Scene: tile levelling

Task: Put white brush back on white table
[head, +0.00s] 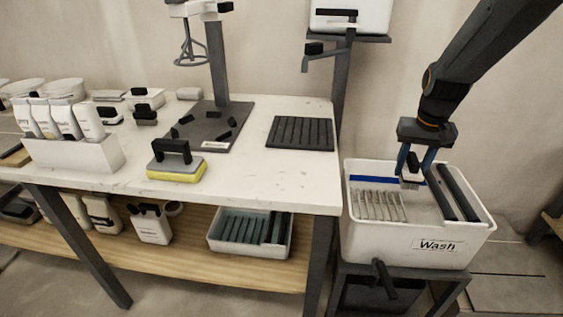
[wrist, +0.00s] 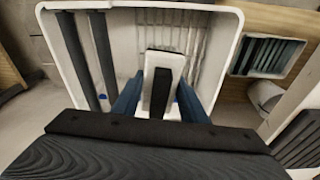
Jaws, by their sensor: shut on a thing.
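My gripper (head: 411,172) is shut on the white brush (head: 411,184), which has a black part on its upper side. It is over the Wash tub, at or just above its inner grate; the exact gap is hard to tell. In the wrist view the brush (wrist: 164,62) sits between the blue fingers of my gripper (wrist: 160,100), its bristles hidden. The white table (head: 260,178) stands to the left of the tub, with a marbled top.
The white Wash tub (head: 365,238) has a raised rim, dark bars and a ribbed rack. On the table are a yellow sponge float (head: 175,168), a black ribbed mat (head: 301,133), a mixer stand base (head: 205,135) and several white bags (head: 62,118). The front right tabletop is clear.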

